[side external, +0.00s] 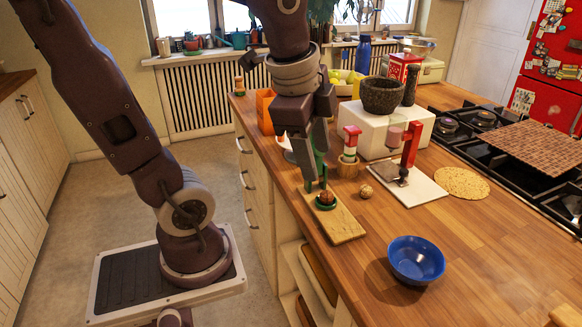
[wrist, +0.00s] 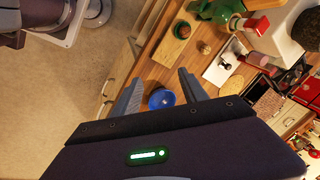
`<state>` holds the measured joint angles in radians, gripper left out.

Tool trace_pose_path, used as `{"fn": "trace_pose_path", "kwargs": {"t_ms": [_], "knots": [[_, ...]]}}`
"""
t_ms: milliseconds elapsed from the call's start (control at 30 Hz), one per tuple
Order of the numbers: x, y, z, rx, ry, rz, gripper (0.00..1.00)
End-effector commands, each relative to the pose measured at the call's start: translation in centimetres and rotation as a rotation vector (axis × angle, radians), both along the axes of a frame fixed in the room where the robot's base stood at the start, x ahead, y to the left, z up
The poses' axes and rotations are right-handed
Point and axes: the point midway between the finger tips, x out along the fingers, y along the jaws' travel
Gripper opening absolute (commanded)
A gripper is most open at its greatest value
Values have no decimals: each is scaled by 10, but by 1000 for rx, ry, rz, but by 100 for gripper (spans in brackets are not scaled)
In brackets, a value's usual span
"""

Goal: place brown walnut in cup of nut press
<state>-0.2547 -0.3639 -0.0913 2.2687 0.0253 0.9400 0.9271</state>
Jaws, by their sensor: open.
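The brown walnut (side external: 326,197) sits in the green cup (side external: 325,205) on a wooden board (side external: 346,228) near the counter's edge. In the wrist view it shows as a brown round thing (wrist: 183,30) on the board (wrist: 166,47). My gripper (side external: 318,172) points down above the cup, its fingers apart and empty. In the wrist view the open fingers (wrist: 157,76) have nothing between them at their tips. A green upright part stands close behind my fingers, partly hidden by them. A paler walnut (side external: 366,191) lies on the counter to the right of the board.
A blue bowl (side external: 416,260) stands at the front right. A white block (side external: 376,139) carries a stone mortar (side external: 382,96). An orange container (side external: 265,112) is behind.

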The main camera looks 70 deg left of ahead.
Motion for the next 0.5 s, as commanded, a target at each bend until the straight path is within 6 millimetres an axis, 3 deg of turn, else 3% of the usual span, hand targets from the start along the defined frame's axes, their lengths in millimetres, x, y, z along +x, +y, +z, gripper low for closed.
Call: {"fn": "trace_pose_path", "kwargs": {"t_ms": [100,200,333,500], "knots": [[-41,-26,3,-171,-151,361,51],[-61,-36,1,-306,-214,571,51],[-71,-40,-2,-385,-236,686,51],[-71,-40,-2,-390,-235,697,51]]}}
